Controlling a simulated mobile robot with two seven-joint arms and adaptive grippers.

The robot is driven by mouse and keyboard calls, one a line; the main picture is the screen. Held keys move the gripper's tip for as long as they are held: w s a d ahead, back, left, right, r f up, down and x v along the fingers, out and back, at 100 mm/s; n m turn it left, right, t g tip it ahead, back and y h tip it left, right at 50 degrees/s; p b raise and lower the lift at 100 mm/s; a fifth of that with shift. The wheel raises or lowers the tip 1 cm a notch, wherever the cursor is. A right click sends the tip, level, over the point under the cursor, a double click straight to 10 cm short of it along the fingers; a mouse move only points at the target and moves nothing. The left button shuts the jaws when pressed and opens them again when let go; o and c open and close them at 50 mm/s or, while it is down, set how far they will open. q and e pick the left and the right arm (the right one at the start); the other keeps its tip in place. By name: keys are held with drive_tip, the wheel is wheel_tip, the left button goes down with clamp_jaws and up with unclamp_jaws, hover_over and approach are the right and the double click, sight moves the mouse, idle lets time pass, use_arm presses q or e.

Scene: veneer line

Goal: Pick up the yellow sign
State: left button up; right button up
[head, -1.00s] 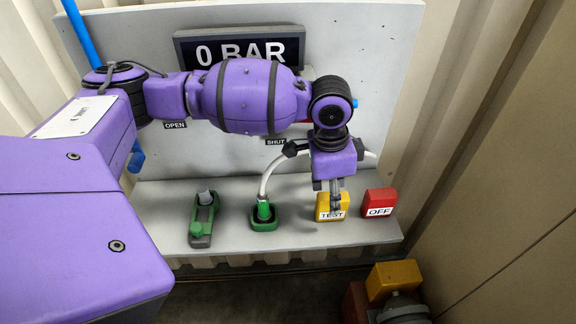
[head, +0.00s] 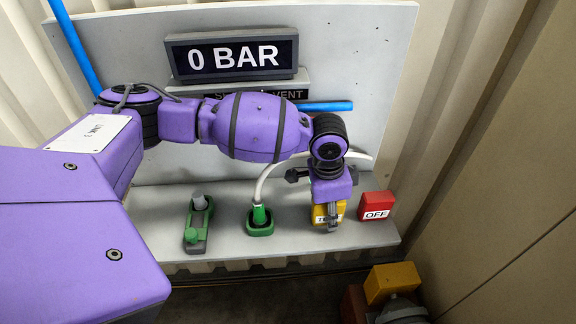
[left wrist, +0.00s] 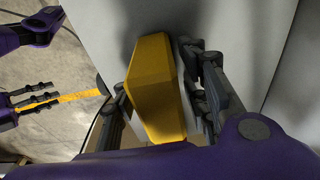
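The yellow sign (head: 319,214), a block with a white TEST label, stands on the grey ledge between a green socket and the red sign. My left gripper (head: 331,216) has come down over it and partly covers its label. In the left wrist view the yellow sign (left wrist: 155,85) lies between the two fingers of my left gripper (left wrist: 160,95). One finger is close by its white label side, the other by its yellow back. They look spread around it; firm contact is not clear. My right gripper (left wrist: 38,98) shows at the left of that view, fingers apart and empty.
The red OFF sign (head: 376,205) stands close to the right. A green socket (head: 260,220) with a white hose and a green lever (head: 196,225) stand to the left on the ledge (head: 290,240). A 0 BAR display (head: 232,58) hangs behind. A wall is at right.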

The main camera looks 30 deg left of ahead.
use_arm(q)
drive_tip(key=shift+w, duration=0.1)
clamp_jaws()
drive_tip(key=shift+r, duration=0.1)
